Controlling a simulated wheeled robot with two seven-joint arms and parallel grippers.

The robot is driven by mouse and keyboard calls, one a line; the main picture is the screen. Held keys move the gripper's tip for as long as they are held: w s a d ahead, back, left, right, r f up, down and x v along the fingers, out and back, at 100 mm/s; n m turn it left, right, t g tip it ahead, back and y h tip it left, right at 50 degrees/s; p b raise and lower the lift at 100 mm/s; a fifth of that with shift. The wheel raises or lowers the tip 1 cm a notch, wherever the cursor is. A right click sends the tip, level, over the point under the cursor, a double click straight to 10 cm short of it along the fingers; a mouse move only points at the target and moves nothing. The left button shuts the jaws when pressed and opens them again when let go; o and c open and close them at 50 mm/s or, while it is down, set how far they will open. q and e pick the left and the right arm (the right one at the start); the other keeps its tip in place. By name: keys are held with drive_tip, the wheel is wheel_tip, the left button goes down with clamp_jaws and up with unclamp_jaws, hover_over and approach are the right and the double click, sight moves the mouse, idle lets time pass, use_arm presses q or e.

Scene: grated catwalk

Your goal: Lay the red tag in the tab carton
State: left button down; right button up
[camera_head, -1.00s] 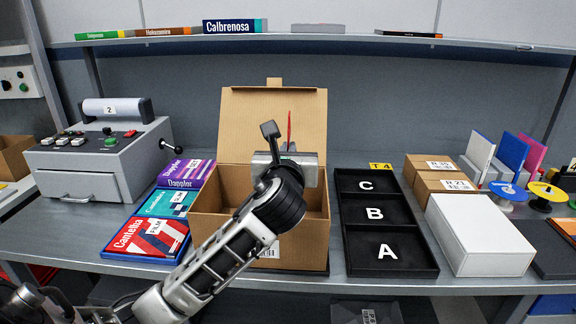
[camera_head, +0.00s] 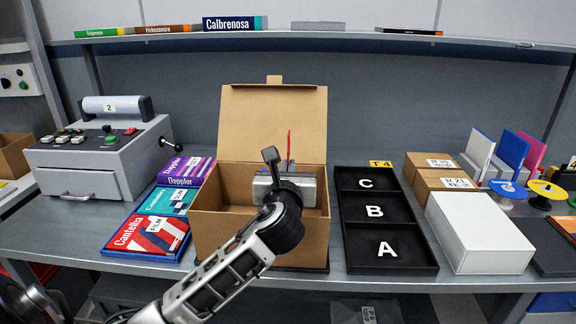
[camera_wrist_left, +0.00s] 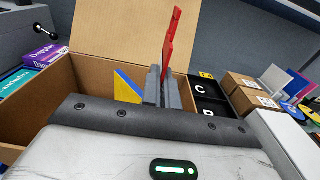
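The red tag (camera_head: 289,143) is thin and stands upright above my left gripper (camera_head: 288,168). In the left wrist view the red tag (camera_wrist_left: 170,45) rises from between the grey fingertips (camera_wrist_left: 162,88), which look closed on its lower end. The tab carton (camera_head: 273,120) is an open brown cardboard box with its lid raised at the back and a small tab on top. My left gripper is over the carton's opening and hides part of the inside. A blue and yellow piece (camera_wrist_left: 128,86) shows inside the carton in the left wrist view. My right gripper is out of view.
A black tray (camera_head: 388,240) lettered A, B, C lies right of the carton, with a white box (camera_head: 478,232) beyond. Flat boxes (camera_head: 148,236) lie on the left, near a grey machine (camera_head: 103,150). A shelf (camera_head: 320,37) runs above.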

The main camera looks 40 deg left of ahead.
use_arm(q)
drive_tip(key=c, duration=1.7)
unclamp_jaws()
drive_tip(key=shift+r, duration=0.15)
drive_tip(key=shift+r, duration=0.35)
drive_tip(key=shift+s+d+r, duration=0.15)
drive_tip(key=shift+s+d, duration=0.05)
drive_tip(key=shift+s, duration=0.05)
drive_tip(key=b+v, duration=0.1)
drive_tip(key=v, duration=1)
drive_tip(key=shift+s, duration=0.25)
